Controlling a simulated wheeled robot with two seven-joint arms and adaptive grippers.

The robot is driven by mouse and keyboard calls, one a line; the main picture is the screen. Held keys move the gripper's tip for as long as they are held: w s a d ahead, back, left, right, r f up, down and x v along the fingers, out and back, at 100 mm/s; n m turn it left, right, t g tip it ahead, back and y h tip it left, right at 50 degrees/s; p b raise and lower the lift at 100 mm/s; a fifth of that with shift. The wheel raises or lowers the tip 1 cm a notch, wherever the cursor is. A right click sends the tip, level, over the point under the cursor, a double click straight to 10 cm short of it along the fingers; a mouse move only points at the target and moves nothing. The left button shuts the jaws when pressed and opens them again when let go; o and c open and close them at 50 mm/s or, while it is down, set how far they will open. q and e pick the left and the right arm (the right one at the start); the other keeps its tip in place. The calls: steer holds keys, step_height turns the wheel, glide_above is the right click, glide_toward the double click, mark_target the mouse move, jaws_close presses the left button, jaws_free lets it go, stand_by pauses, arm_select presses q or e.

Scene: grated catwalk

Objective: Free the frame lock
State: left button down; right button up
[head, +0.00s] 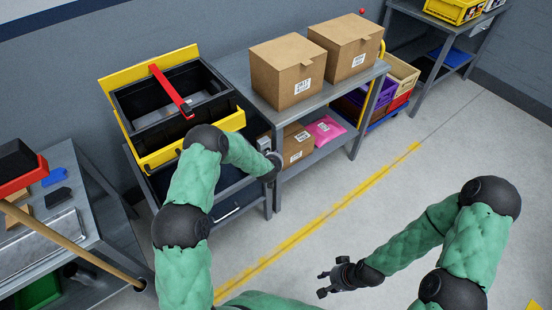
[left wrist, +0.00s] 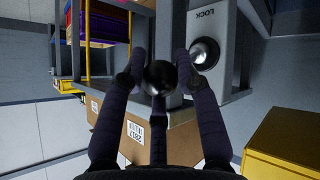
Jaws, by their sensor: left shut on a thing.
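The yellow frame (head: 190,146) holds a black bin (head: 150,98) on a grey cart, with a red bar (head: 171,91) across the bin. At the frame's right side is a grey lock plate; the left wrist view shows it marked LOCK (left wrist: 207,15) with a shiny round hub (left wrist: 204,52). My left gripper (head: 274,165) is beside this plate. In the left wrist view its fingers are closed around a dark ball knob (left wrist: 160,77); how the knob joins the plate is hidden. My right gripper (head: 326,282) is open and empty above the floor.
A grey shelf cart (head: 320,98) with cardboard boxes (head: 288,72) on top and a pink packet (head: 325,130) below stands close on the right of the left gripper. A bench (head: 62,225) with a wooden pole stands at left.

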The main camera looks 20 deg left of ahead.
arm_select(q)
steer(key=c, duration=0.9)
jaws_free()
steer(key=shift+w, duration=0.1)
steer(key=shift+r, duration=0.1)
steer(key=v, duration=1.2)
steer(key=s+d+f+m+g+h, duration=0.1)
steer(key=s+d+f+g, duration=0.2)
steer(key=s, duration=0.8)
steer(key=s+d+f+m+g+h, duration=0.2)
steer(key=s+f, duration=0.3)
steer(key=s, duration=0.6)
steer(key=s+d+f+m+g+h, duration=0.1)
steer(key=s+d+f+g, duration=0.3)
steer(key=s, duration=0.7)
steer(key=shift+d+f+g+h, duration=0.4)
steer(key=shift+f, duration=0.15)
